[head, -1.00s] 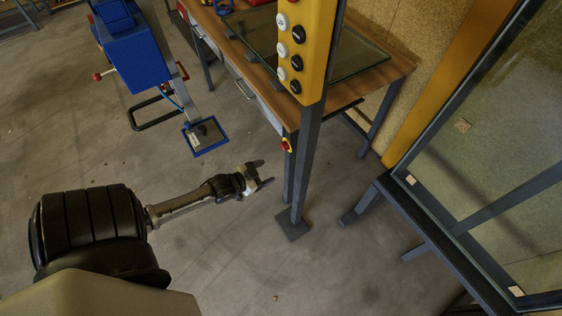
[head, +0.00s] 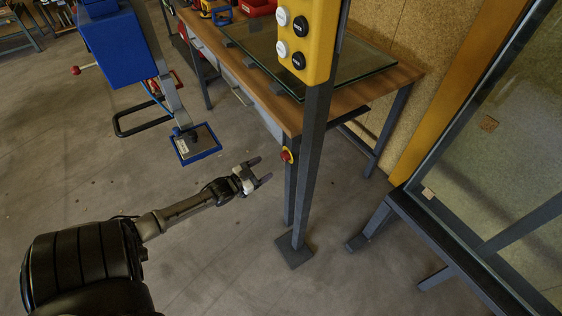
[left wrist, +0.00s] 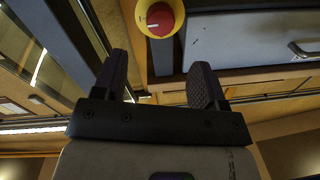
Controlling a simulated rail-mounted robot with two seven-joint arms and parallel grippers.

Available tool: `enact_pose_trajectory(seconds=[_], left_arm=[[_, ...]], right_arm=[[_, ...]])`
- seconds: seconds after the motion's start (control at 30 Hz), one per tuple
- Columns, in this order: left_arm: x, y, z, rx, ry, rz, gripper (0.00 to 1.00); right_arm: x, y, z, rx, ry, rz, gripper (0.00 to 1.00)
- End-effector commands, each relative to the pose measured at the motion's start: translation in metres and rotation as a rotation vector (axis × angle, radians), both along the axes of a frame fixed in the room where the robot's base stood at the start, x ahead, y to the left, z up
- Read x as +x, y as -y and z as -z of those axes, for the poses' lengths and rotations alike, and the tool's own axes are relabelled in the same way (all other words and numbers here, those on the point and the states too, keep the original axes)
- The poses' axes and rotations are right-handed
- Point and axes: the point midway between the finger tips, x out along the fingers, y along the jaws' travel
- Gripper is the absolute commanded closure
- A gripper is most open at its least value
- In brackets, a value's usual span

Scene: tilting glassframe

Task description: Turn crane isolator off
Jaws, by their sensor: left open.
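The crane isolator is a red rotary knob on a yellow round plate (head: 287,156), fixed on the workbench leg beside the grey post. In the left wrist view the red knob (left wrist: 161,18) shows large at the top, with a white mark on its left side. My left gripper (head: 263,172) is open and empty, a short way left of the knob and a little below it. In the left wrist view its two dark fingers (left wrist: 161,80) point up toward the knob, apart from it. My right gripper is not in view.
A yellow button box (head: 308,40) sits on the grey post (head: 310,165). The wooden workbench (head: 385,84) carries a glass pane (head: 345,62). A blue crane unit (head: 120,48) with a suction pad (head: 196,144) stands left. A large framed pane (head: 490,125) stands right.

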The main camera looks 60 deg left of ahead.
Motion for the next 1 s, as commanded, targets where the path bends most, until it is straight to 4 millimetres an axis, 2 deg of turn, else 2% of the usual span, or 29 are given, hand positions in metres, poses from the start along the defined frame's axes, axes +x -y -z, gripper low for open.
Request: enact_pose_trajectory(seconds=[0.03,0.2,0.43,0.63,1.0], left_arm=[[0.011,-0.001,0.003,0.002,0.005,0.001,0.34],[0.041,-0.005,0.003,0.0,0.003,0.001,0.34],[0.07,-0.007,0.002,0.0,0.001,0.0,0.34],[0.083,-0.009,0.001,0.001,0.0,0.0,0.34],[0.086,-0.009,0.0,0.0,-0.001,0.0,0.34]], right_arm=[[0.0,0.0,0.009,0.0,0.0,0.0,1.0],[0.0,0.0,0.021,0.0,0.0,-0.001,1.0],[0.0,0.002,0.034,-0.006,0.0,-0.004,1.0],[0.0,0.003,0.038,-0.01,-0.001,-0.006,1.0],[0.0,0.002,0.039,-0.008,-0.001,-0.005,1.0]])
